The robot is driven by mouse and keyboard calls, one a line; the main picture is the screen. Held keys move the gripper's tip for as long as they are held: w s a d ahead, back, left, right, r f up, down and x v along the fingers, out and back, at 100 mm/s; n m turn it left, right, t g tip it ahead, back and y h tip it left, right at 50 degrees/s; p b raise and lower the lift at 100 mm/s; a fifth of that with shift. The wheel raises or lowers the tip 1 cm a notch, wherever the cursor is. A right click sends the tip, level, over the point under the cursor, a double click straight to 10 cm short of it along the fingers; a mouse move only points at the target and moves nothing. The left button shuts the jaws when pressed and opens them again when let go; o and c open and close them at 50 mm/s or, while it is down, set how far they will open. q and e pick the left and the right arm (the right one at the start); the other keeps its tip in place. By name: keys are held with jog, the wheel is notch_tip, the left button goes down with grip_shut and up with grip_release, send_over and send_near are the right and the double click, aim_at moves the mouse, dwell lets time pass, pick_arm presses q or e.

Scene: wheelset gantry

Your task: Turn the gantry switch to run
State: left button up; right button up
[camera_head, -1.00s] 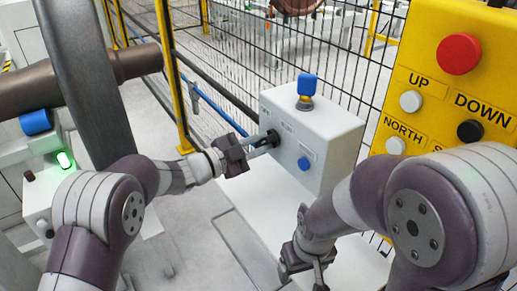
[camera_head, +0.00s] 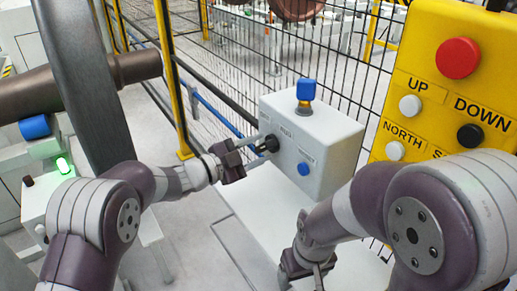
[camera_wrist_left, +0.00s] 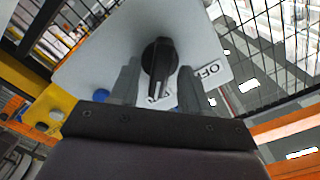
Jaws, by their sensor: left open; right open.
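The gantry switch, a black rotary knob (camera_head: 270,143), sits on the left part of a light grey box (camera_head: 335,147). In the left wrist view the knob (camera_wrist_left: 157,60) points down the picture, with a pale mark at its lower end. An "OFF" label (camera_wrist_left: 208,70) is to its right; another label below it is partly hidden and unreadable. My left gripper (camera_head: 256,147) is open at the knob; in the wrist view its fingers (camera_wrist_left: 157,88) stand on either side with gaps. My right gripper (camera_head: 306,270) is open and empty, low in front of the box.
A blue-topped part (camera_head: 305,92) stands on the box, and a blue button (camera_head: 303,168) is on its front. A yellow pendant (camera_head: 430,80) with a red button is at right. A mesh fence (camera_head: 340,60) is behind. A large wheel (camera_head: 82,80) is at left.

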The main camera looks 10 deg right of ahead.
pick_arm(q)
jog(key=v, duration=1.2)
